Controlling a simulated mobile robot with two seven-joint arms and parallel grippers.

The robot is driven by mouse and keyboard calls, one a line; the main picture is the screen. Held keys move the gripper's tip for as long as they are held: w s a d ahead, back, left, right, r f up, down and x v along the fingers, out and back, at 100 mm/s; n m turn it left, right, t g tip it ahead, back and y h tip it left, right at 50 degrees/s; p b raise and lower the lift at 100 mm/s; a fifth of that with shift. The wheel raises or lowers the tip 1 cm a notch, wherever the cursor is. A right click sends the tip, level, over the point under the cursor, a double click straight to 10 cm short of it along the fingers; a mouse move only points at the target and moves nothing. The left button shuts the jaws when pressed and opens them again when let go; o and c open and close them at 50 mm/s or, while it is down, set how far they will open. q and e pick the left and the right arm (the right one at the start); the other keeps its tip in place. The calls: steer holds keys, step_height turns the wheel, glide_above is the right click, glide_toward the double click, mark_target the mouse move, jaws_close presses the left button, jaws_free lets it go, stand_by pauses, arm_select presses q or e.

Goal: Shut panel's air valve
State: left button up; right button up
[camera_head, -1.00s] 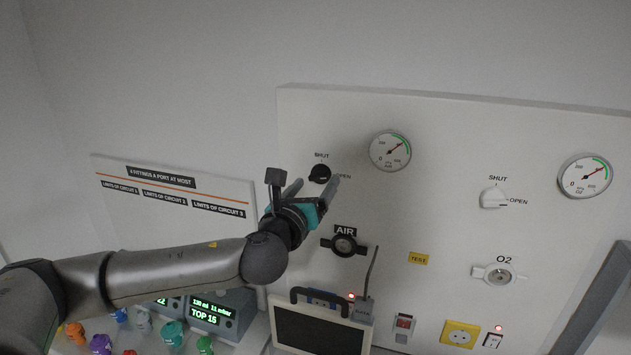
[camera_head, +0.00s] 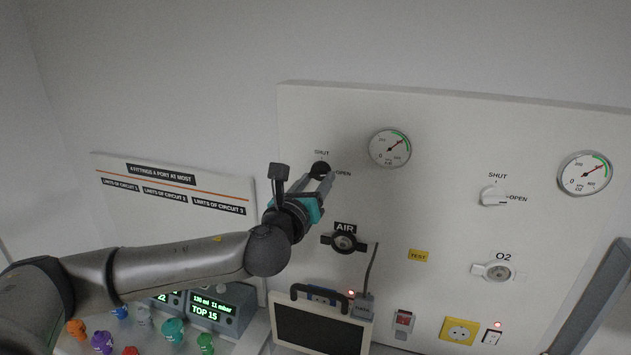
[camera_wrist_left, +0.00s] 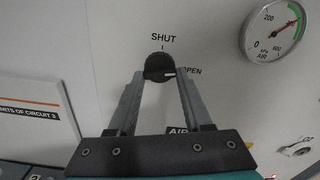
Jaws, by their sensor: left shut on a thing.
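The air valve is a black round knob (camera_head: 320,170) on the upper left of the white panel (camera_head: 450,130), with SHUT printed above it and OPEN to its right. In the left wrist view the knob (camera_wrist_left: 159,67) has its white mark pointing right, toward OPEN. My left gripper (camera_head: 322,182) is at the knob, its two grey fingers on either side of it; in the left wrist view the gripper (camera_wrist_left: 160,82) is shut on the knob. The air gauge (camera_head: 390,148) right of the knob has its needle up and to the right. My right gripper is not in view.
A white O2 knob (camera_head: 494,196) and O2 gauge (camera_head: 585,174) are on the panel's right. The AIR outlet (camera_head: 344,242) is below my gripper. A dark screen with a handle (camera_head: 318,330) stands beneath, and monitors and coloured fittings (camera_head: 172,329) lie lower left.

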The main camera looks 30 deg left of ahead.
arm_select(q)
jaws_close()
steer(key=shift+n, duration=0.4)
steer(key=n, duration=0.2)
steer(key=shift+d+n, duration=0.1)
steer(key=shift+n, duration=0.3)
steer(key=n, duration=0.3)
steer(key=shift+r+n, duration=0.1)
steer(key=shift+n, duration=0.3)
steer(key=n, duration=0.4)
steer(key=shift+r, duration=0.1)
steer(key=shift+n+p, duration=0.4)
steer(key=shift+n, duration=1.8)
